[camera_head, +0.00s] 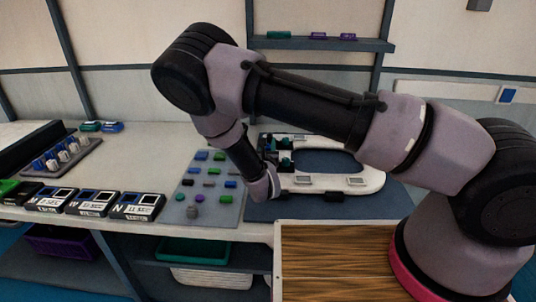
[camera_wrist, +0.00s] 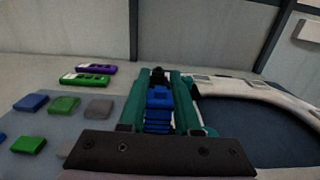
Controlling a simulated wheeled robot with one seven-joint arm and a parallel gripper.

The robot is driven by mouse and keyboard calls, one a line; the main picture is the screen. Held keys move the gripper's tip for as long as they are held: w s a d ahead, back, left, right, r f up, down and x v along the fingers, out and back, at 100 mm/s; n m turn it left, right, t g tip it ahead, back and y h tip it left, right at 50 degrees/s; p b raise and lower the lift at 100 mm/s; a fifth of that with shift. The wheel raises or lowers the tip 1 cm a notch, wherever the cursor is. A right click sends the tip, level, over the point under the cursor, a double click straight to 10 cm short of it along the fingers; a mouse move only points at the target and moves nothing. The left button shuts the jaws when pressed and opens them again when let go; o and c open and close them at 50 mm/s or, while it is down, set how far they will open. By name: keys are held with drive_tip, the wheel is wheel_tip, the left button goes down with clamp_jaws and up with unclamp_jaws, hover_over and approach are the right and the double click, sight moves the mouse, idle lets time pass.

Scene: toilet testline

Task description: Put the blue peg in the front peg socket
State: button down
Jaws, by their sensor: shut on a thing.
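The blue peg (camera_wrist: 158,100) is between the two teal fingers of my gripper (camera_wrist: 158,110) in the wrist view, and the gripper is shut on it. A small black part (camera_wrist: 158,76) shows just past the peg's far end; I cannot tell whether they touch or whether it is a peg socket. In the head view my gripper (camera_head: 284,153) is low at the left end of the white toilet seat (camera_head: 345,182), and the peg cannot be made out there. The front peg socket cannot be told apart in either view.
A grey board (camera_head: 181,213) with several coloured blocks lies left of the seat. Black-and-white labelled boxes (camera_head: 90,203) and a rack (camera_head: 62,160) stand further left. A blue mat (camera_head: 390,203) lies under the seat. Green (camera_wrist: 85,79) and purple (camera_wrist: 96,69) pieces lie behind the board.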

drive_tip(key=shift+f, duration=1.9)
drive_tip(key=shift+f, duration=0.15)
drive_tip(key=c, duration=0.6)
unclamp_jaws()
